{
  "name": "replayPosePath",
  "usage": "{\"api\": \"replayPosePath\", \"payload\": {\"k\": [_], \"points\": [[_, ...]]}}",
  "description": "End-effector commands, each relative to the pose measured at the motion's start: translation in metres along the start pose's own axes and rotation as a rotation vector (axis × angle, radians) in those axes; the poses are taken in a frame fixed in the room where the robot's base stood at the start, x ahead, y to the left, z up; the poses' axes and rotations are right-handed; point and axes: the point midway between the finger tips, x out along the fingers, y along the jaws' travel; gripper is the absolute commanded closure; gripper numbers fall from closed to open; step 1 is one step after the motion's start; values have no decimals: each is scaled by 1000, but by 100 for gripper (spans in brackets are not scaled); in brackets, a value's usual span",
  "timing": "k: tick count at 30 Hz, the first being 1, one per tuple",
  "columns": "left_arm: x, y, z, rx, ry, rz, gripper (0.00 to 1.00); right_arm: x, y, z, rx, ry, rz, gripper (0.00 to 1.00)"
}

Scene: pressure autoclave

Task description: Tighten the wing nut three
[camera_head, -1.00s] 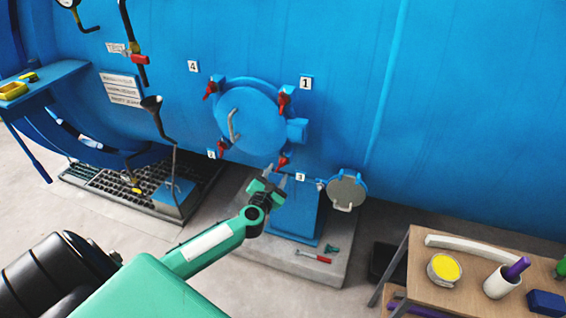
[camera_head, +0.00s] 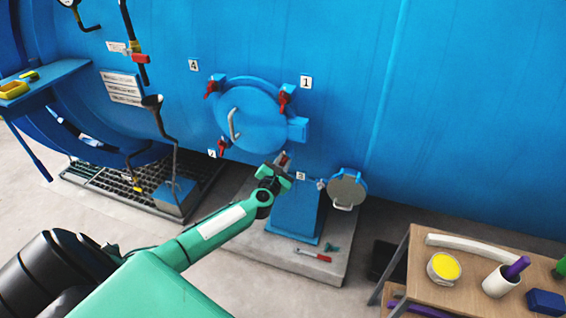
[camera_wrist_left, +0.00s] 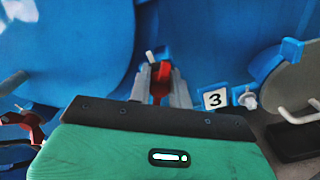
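The round blue hatch (camera_head: 258,122) is closed on the blue vessel, with red wing nuts around its rim. Wing nut three (camera_head: 284,158) is at its lower right, above the label 3 (camera_head: 300,176). My left gripper (camera_head: 279,163) is at this nut and partly hides it. In the left wrist view, the red nut (camera_wrist_left: 160,84) stands between the two grey fingertips of my left gripper (camera_wrist_left: 162,88), with little or no gap visible. I cannot tell whether the fingers press on it. My right gripper is not in view.
Wing nuts one (camera_head: 285,97), two (camera_head: 223,146) and four (camera_head: 211,89) sit elsewhere around the hatch. A small open round cover (camera_head: 347,190) is to the right. A wooden table (camera_head: 410,275) with containers stands at the lower right. Small tools lie on the plinth (camera_head: 300,262).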

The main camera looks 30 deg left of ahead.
Motion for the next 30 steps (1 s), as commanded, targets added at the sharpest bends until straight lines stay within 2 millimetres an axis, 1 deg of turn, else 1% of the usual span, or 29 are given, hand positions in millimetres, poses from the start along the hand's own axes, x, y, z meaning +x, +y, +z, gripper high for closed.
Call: {"api": "replayPosePath", "payload": {"k": [1, 2, 3, 8, 14, 20, 30], "points": [[0, 0, 0, 0, 0, -1, 94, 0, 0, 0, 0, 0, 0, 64], [0, 0, 0, 0, 0, -1, 99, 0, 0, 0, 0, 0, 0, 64], [0, 0, 0, 0, 0, -1, 100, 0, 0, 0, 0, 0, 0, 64], [0, 0, 0, 6, 0, -1, 100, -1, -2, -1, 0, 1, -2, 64], [0, 0, 1, 57, 1, 0, 100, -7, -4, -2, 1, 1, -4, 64], [0, 0, 2, 184, 2, -1, 100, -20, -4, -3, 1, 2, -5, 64], [-1, -2, 2, 497, 3, -2, 100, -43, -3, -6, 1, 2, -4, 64]]}}
